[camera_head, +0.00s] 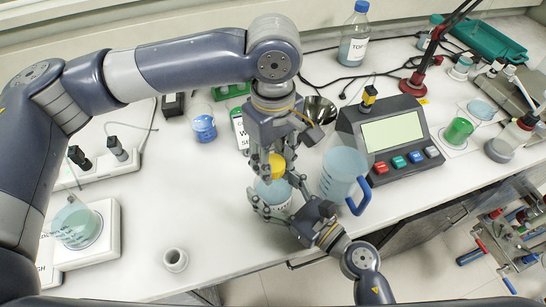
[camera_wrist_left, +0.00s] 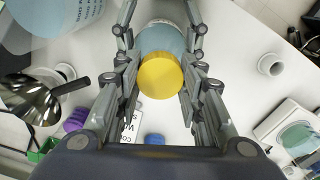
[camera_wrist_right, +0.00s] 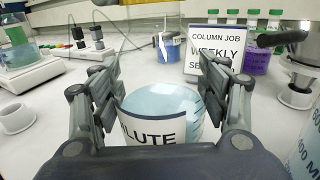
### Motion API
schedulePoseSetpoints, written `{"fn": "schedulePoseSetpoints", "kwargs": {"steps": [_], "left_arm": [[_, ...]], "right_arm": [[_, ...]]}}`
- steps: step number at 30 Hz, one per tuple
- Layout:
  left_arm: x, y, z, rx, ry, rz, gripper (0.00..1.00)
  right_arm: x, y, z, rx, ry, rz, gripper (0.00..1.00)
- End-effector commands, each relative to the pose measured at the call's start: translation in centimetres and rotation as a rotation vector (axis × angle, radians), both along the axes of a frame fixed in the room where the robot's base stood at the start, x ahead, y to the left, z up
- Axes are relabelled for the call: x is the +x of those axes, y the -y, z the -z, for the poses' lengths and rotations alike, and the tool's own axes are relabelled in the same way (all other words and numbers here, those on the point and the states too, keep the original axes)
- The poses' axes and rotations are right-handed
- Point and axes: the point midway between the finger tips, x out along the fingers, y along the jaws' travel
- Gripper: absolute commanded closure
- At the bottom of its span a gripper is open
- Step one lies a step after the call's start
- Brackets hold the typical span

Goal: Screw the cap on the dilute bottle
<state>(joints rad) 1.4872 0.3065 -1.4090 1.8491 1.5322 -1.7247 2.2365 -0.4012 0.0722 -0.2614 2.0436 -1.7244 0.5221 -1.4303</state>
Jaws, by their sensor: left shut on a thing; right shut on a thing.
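The dilute bottle (camera_head: 273,193) stands on the bench with pale blue contents, and the right wrist view shows its label reading "LUTE" (camera_wrist_right: 163,129). My right gripper (camera_head: 276,198) is shut on the bottle, one finger on each side. The yellow cap (camera_head: 277,166) is above the bottle's mouth, and the left wrist view shows its round top (camera_wrist_left: 160,75). My left gripper (camera_head: 271,164) comes down from above and is shut on the cap. The cap lines up with the bottle, but I cannot tell whether its threads have caught. The bottle's neck is hidden.
A large blue-handled jug (camera_head: 343,172) stands close on the right, beside a console (camera_head: 392,138). A blue beaker (camera_head: 203,127) and a sign (camera_wrist_right: 216,51) are behind. A small white ring-shaped piece (camera_head: 175,260) lies front left. The bench's left middle is clear.

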Motion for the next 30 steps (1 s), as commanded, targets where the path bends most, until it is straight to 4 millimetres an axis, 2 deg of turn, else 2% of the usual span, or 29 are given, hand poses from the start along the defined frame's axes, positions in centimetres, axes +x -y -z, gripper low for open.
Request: {"fn": "schedulePoseSetpoints", "kwargs": {"steps": [5,30], "left_arm": [[-0.03,0.03,0.08,-0.001,-0.002,0.15,0.93],[0.06,0.0,0.14,-0.003,-0.002,1.734,0.93]], "right_arm": [[-0.06,-0.04,0.12,0.001,-0.004,-0.001,0.98],[-0.07,-0.03,0.12,0.001,-0.004,-0.002,0.98]]}}
